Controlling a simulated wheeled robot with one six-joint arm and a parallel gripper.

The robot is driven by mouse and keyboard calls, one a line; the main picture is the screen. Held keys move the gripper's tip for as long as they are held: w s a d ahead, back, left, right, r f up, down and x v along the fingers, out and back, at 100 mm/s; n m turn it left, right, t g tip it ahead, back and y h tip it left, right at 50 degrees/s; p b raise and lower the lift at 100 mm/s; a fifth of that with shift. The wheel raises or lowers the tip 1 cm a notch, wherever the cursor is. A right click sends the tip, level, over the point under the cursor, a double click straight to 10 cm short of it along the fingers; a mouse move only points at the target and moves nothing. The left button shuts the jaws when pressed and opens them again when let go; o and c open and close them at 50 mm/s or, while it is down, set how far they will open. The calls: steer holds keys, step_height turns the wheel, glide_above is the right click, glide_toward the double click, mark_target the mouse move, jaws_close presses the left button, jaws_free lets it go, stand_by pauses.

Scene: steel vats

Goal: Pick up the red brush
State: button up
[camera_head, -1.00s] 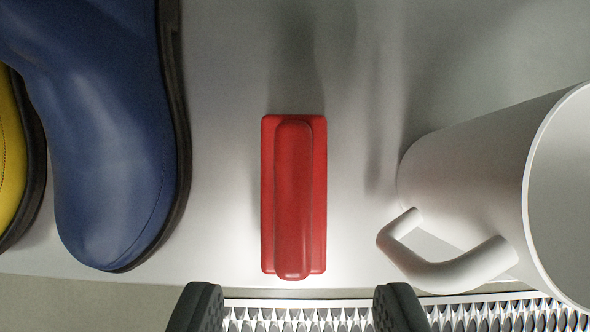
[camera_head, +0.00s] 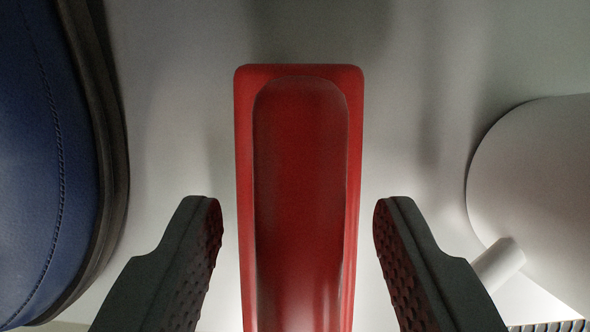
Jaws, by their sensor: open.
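The red brush (camera_head: 300,190) lies on the pale surface, its long side running up the picture and its raised handle facing me. Its near end runs out of the bottom of the view. My gripper (camera_head: 297,212) is open and empty, with one dark textured finger on each side of the brush. A gap shows between each finger and the brush's edges. I cannot tell exactly how far above the surface the fingertips are.
A blue boot (camera_head: 45,170) stands close on the left. A white mug (camera_head: 535,185) lies on the right, its handle (camera_head: 497,268) close to the right finger. The pale surface (camera_head: 180,110) is clear beyond the brush.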

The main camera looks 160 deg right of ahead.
steer(key=shift+w+f, duration=0.15)
steer(key=shift+f, duration=0.15)
steer(key=shift+f, duration=0.15)
jaws_close()
stand_by(0.4)
step_height(320, 180, up, 18)
stand_by(0.5)
